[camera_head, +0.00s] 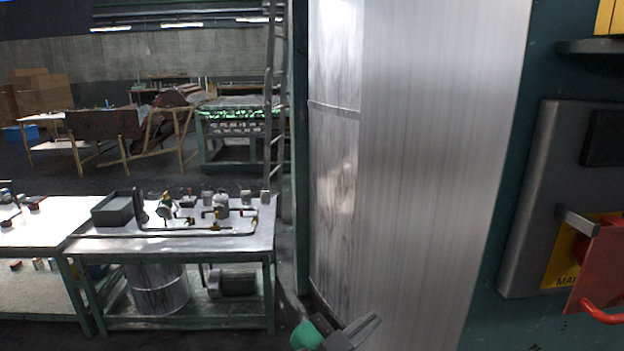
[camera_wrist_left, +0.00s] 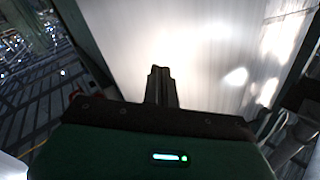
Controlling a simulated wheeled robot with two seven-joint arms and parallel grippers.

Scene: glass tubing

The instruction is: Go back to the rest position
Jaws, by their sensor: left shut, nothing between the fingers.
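My left gripper (camera_head: 352,334) shows at the bottom middle of the head view, a grey finger part with a green housing beside it. In the left wrist view its dark fingers (camera_wrist_left: 160,84) are together, with nothing between them. They stand out against a bright metal surface; I cannot tell the exact gap to it. My right gripper is not in view.
A tall metal cabinet (camera_head: 420,150) fills the middle. At the right is a grey box (camera_head: 530,200) with a red handle (camera_head: 602,262). A bench (camera_head: 100,240) with tubing and valves stands at the left. Dark floor (camera_head: 45,175) lies behind it.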

